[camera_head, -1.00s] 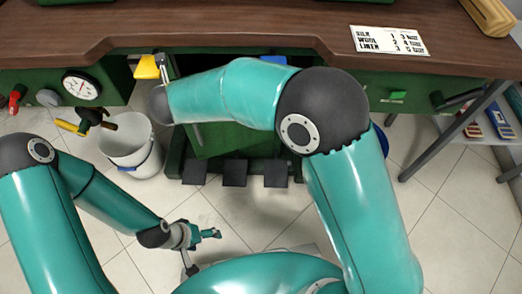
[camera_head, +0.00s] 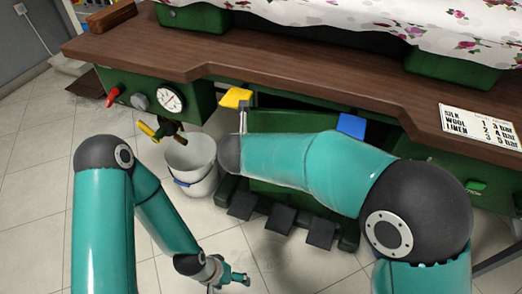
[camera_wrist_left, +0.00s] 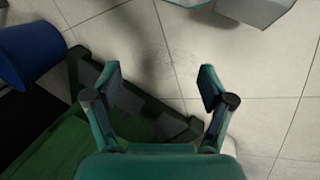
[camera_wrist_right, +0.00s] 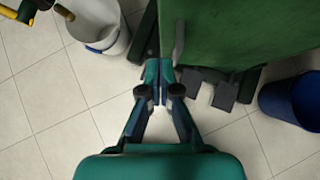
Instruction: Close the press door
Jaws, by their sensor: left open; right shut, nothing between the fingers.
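The green press door (camera_head: 285,198) is below the brown tabletop, partly behind my right arm in the head view. A dark gap shows above it; how far it stands open is hard to tell. In the right wrist view, the door (camera_wrist_right: 250,30) fills the upper right, with a grey handle (camera_wrist_right: 179,42) near its left edge. My right gripper (camera_wrist_right: 160,72) is shut and empty, its tips close below the handle; contact is unclear. The arm hides it in the head view. My left gripper (camera_head: 240,279) is open and empty, low over the floor; its spread fingers show in the left wrist view (camera_wrist_left: 160,72).
Dark pedals (camera_head: 281,218) stick out below the door. A white bucket (camera_head: 191,165) stands left of it, under a yellow-handled valve (camera_head: 150,131). A blue bin (camera_wrist_right: 290,100) stands to its right. The brown tabletop (camera_head: 300,87) overhangs the press. Tiled floor is open at left.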

